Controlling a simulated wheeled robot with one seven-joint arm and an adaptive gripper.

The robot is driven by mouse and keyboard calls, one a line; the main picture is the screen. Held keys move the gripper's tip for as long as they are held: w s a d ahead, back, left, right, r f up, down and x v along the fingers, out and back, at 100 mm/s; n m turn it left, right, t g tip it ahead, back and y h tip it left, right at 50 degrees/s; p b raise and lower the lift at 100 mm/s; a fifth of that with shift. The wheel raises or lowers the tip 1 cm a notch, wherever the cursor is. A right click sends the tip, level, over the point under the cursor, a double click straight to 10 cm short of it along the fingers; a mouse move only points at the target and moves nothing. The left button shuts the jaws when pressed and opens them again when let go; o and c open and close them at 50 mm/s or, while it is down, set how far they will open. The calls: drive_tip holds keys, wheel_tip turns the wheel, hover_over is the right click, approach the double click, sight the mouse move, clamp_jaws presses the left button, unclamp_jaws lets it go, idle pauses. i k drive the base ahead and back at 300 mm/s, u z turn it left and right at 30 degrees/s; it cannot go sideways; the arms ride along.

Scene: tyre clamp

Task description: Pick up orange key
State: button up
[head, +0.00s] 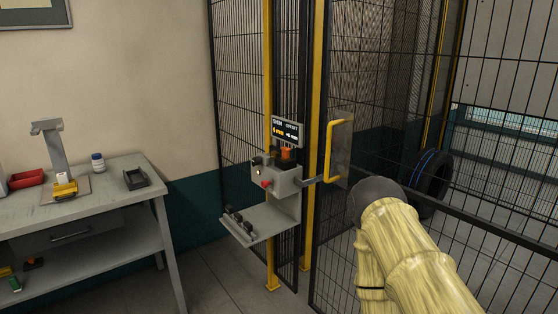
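A small orange piece (287,153), which looks like the orange key, sits at the top of the grey control box (278,180) on the cage's yellow post. It is small in the picture, and I cannot tell how it is seated. A dark sign (289,132) with orange and white marks is just above it. My arm, in a pale yellow cover with a dark rounded end, rises at the lower right, apart from the box. My gripper is not in view.
A red button (266,184) is on the box, with a grey shelf (262,225) below. A yellow handle (331,150) is on the mesh door to the right. A tyre (432,172) stands behind the mesh. A workbench (105,203) with small items is at left.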

sight(285, 151)
drive_tip(key=z, duration=0.65)
drive_tip(key=k, duration=0.1)
drive_tip(key=u, duration=1.4)
drive_tip(key=i, duration=1.05)
drive_tip(key=z, duration=0.15)
